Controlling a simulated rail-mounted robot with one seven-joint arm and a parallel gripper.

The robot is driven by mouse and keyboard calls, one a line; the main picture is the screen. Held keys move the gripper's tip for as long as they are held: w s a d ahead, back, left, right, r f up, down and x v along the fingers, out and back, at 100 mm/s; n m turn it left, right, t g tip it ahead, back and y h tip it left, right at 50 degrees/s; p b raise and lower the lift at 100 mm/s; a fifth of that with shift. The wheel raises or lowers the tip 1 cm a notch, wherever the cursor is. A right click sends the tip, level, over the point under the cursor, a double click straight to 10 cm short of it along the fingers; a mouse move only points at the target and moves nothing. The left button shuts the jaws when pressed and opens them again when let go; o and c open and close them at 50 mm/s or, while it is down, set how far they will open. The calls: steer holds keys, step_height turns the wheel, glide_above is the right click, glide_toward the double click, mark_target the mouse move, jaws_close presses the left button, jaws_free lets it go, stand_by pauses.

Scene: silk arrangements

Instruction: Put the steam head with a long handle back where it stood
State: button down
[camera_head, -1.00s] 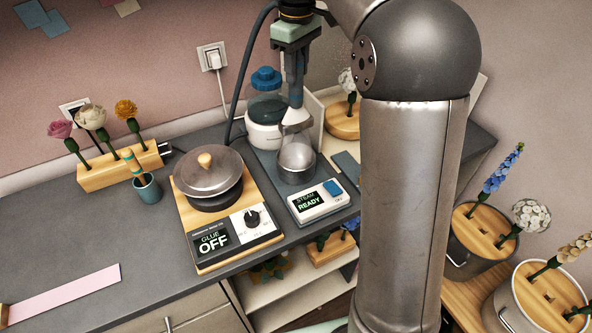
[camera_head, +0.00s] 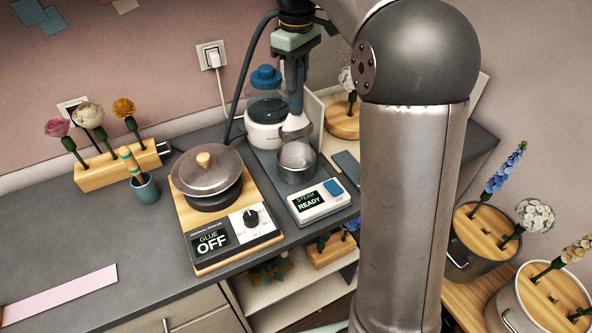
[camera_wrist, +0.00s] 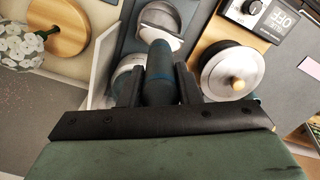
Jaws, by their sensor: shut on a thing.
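My gripper (camera_wrist: 159,88) is shut on the dark blue handle (camera_wrist: 160,70) of the steam head, which hangs down from the fingers. In the head view my gripper (camera_head: 296,62) is above the steam station. The pale metal steam head (camera_head: 296,125) is at the handle's lower end, just behind and above the open metal cup (camera_head: 297,163). I cannot tell whether head and cup touch. The cup stands on the grey steam station (camera_head: 322,202), whose display reads STEAM READY. In the wrist view the head (camera_wrist: 150,35) partly overlaps the cup.
A glue pot (camera_head: 207,172) on a wooden-edged unit marked GLUE OFF stands to the left. A white jar with a blue cap (camera_head: 266,78) is close behind. A dark hose (camera_head: 242,85) hangs beside my gripper. Flower blocks stand left; bare counter lies front left.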

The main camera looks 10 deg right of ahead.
mark_target(297, 123)
steer(key=shift+f+b, duration=3.65)
steer(key=shift+f, duration=3.05)
stand_by(1.2)
